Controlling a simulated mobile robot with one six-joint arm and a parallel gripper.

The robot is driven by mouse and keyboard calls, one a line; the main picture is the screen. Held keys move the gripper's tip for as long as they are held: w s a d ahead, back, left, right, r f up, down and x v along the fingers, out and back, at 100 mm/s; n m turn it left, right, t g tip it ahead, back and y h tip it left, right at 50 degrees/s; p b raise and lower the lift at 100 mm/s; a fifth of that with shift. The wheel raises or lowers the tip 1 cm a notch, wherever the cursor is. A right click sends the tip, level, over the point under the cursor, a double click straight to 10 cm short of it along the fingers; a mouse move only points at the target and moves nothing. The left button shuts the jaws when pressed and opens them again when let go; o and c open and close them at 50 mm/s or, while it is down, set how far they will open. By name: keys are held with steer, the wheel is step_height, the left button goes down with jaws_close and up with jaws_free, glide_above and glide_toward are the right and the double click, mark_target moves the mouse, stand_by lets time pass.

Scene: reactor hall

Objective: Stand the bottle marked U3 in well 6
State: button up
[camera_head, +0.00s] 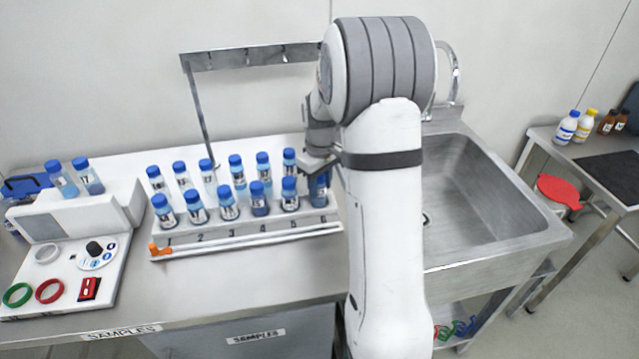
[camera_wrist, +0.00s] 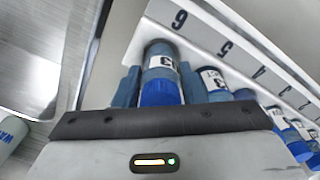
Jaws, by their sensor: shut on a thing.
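My gripper (camera_head: 318,168) is shut on a blue-capped bottle (camera_head: 319,190) at the right end of the white sample rack (camera_head: 250,237). In the wrist view the bottle (camera_wrist: 161,65) is between my two fingers, upright against the rack, with a label on which a 3 shows; the rest of the label is hard to read. The rack's number 6 (camera_wrist: 179,20) is right beside it, so the bottle is at well 6. Whether its base rests on the well floor is hidden.
Several blue-capped bottles (camera_head: 258,200) fill two rows close to the left of the held one. A metal rail (camera_head: 250,58) stands behind the rack. A steel sink (camera_head: 465,190) is to the right. A white device (camera_head: 75,225) holding two bottles stands at the left.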

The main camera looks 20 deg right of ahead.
steer(key=shift+s+f, duration=0.1)
steer(key=shift+f, duration=0.1)
steer(key=o, duration=1.1)
step_height(320, 180, up, 12)
steer(key=shift+f+b, duration=0.1)
steer(key=shift+b, duration=0.35)
steer(key=s+a+m+t, duration=0.1)
steer(key=s+a, duration=0.2)
steer(key=s, duration=0.5)
steer(key=s+a+m+t, duration=0.1)
steer(key=s+a, duration=0.3)
steer(key=s, duration=0.4)
steer(key=s+a+m+t, duration=0.1)
steer(key=s+a, duration=0.3)
steer(key=s, duration=0.4)
steer(key=shift+s+a+f+m, duration=0.1)
steer(key=shift+s+a+m, duration=0.15)
steer(key=shift+m, duration=0.55)
